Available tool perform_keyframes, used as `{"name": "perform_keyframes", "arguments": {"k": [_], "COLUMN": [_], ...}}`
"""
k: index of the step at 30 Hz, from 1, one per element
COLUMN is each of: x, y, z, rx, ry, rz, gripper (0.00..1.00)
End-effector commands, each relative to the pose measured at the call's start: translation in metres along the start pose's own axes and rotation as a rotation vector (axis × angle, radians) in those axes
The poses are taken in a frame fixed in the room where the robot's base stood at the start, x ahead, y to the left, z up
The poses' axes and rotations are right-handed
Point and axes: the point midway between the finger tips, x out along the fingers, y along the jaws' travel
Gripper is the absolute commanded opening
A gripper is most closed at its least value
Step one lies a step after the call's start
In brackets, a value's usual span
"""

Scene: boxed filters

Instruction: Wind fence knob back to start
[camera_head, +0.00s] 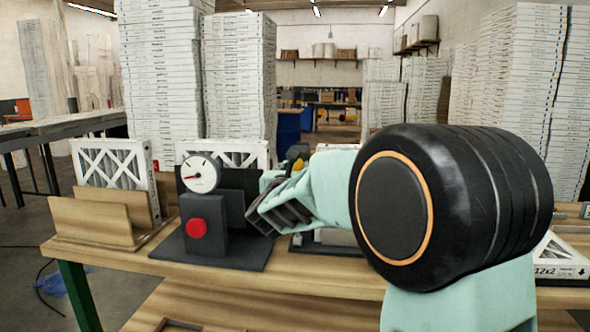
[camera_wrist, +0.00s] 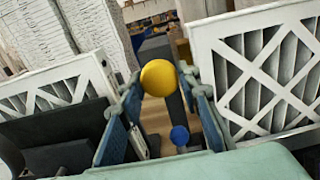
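A round yellow knob (camera_wrist: 158,77) and a smaller blue knob (camera_wrist: 180,135) show between the fingers of my gripper in the wrist view. I cannot tell which is the fence knob. A dark grey upright part (camera_wrist: 158,50) stands behind the yellow knob. My gripper (camera_wrist: 163,120) has its two blue-padded fingers apart, with no clear contact on either knob. In the head view my gripper (camera_head: 268,216) is right of a dark gauge stand (camera_head: 207,240) with a white dial (camera_head: 200,174) and a red button (camera_head: 196,228). A bit of yellow shows behind my arm; most there is hidden.
The wooden bench (camera_head: 300,275) carries a wooden holder (camera_head: 95,222) with a white-framed filter (camera_head: 115,165) at the left. Another filter (camera_head: 222,152) stands behind the gauge. Tall stacks of boxes rise behind the bench. A flat filter (camera_head: 560,260) lies at right.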

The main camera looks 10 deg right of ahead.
Motion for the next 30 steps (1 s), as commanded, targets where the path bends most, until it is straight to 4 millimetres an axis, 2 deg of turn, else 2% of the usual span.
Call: {"name": "perform_keyframes", "arguments": {"k": [3,14,20,30], "x": [-0.0001,-0.0003,-0.0005,-0.0001], "y": [0.0,0.0001,0.0,-0.0009], "z": [-0.0001,-0.0015,-0.0027,-0.0018], "rx": [0.0,-0.067,-0.2,-0.516], "ry": [0.0,-0.001,-0.001,0.001], "rz": [0.0,0.0,0.001,0.0], "gripper": [0.07,0.07,0.07,0.07]}}
